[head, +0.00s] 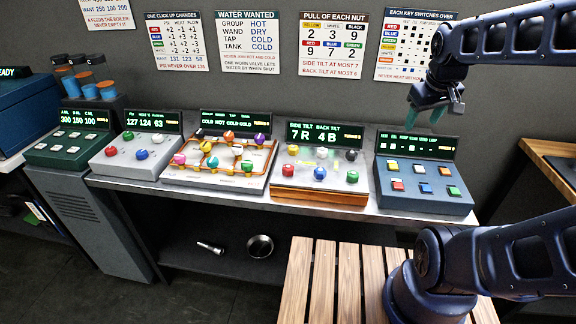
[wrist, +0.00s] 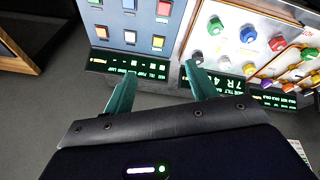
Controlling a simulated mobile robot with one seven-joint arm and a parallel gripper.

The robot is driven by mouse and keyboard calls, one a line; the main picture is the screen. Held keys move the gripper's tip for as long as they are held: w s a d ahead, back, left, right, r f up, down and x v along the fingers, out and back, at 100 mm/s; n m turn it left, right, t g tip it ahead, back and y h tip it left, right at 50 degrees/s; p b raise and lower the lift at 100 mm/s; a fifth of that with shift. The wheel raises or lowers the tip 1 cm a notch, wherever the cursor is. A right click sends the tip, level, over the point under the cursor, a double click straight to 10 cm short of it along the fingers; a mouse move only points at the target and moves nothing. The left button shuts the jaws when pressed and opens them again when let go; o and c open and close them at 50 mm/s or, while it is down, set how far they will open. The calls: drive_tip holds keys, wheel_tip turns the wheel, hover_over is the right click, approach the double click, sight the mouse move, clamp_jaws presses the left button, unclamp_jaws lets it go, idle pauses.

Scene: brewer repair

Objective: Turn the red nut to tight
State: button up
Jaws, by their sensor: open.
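The red nut (head: 305,170) sits at the front left of the nut board (head: 318,195), left of the blue nut (head: 320,173) and green nut (head: 352,176). In the wrist view the red nut (wrist: 277,43) shows at the upper right, well away from my fingers. The board's display (head: 325,133) reads side tilt 7 R, back tilt 4 B. My gripper (head: 437,110) is open and empty, raised above the back of the key-switch box (head: 425,200), right of the nut board. Its teal fingers show in the wrist view (wrist: 160,72). I cannot tell how tight the red nut is.
Yellow (head: 292,150) and black (head: 351,154) nuts sit behind. A pipe board (head: 215,180) stands left of the nut board. A nut poster (head: 333,45) hangs above, giving side tilt at most 7, back tilt at most 6. A slatted wooden table (head: 320,285) stands in front.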

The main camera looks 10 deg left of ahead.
drive_tip(key=w+a+f+n, duration=0.2)
drive_tip(key=w+a+n, duration=0.25)
drive_tip(key=a, duration=0.25)
drive_tip(key=n+g, duration=0.4)
drive_tip(key=n, duration=1.4)
hover_over(288, 167)
wheel_tip(288, 167, down, 10)
drive_tip(key=f, duration=0.1)
wheel_tip(288, 167, down, 10)
drive_tip(key=shift+r, duration=0.2)
drive_tip(key=c, duration=1)
